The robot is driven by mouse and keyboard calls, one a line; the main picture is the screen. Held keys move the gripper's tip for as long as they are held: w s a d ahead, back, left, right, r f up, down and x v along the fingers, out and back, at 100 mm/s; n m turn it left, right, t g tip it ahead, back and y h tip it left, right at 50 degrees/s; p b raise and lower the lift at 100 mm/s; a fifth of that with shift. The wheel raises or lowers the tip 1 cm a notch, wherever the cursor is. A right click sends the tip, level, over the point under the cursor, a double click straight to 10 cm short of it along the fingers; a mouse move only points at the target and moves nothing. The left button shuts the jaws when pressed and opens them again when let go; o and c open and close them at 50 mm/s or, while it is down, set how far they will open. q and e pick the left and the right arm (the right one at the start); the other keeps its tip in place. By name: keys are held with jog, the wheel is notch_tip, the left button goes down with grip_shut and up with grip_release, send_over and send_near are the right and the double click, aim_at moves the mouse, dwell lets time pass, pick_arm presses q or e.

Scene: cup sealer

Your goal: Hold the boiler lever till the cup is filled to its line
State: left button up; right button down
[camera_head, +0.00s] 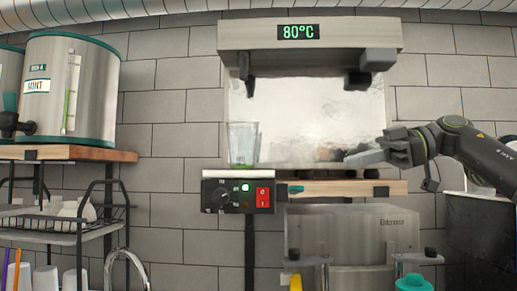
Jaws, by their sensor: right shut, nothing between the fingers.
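The boiler (310,40) is a metal housing on the wall with a green 80°C display. A dark spout (247,75) hangs under its left end, and a grey and black lever-like part (376,60) sits at its right end. A clear cup (243,140) stands upright below the left spout, with a little green at its bottom. I cannot make out a fill line on it. My right gripper (358,158) comes in from the right, shut and empty, well below the lever-like part and apart from the cup. My left gripper is not in view.
A control box (238,196) with knob, green light and red switch sits under the cup. A wooden shelf (350,188) runs right, above a metal machine (355,235). Small dark items lie behind my right gripper. A steel MINT dispenser (95,95) stands at left above a rack.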

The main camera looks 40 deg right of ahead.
dwell(0.5)
jog(key=w+d+r+m+p, duration=0.1)
jog(key=p, duration=0.4)
jog(key=w+d+r+m+g+y+p, duration=0.1)
jog(key=w+r+m+p, duration=0.1)
jog(key=p, duration=0.3)
jog(key=shift+d+r+m, duration=0.1)
jog(key=shift+d+m, duration=0.1)
jog(key=shift+m, duration=0.1)
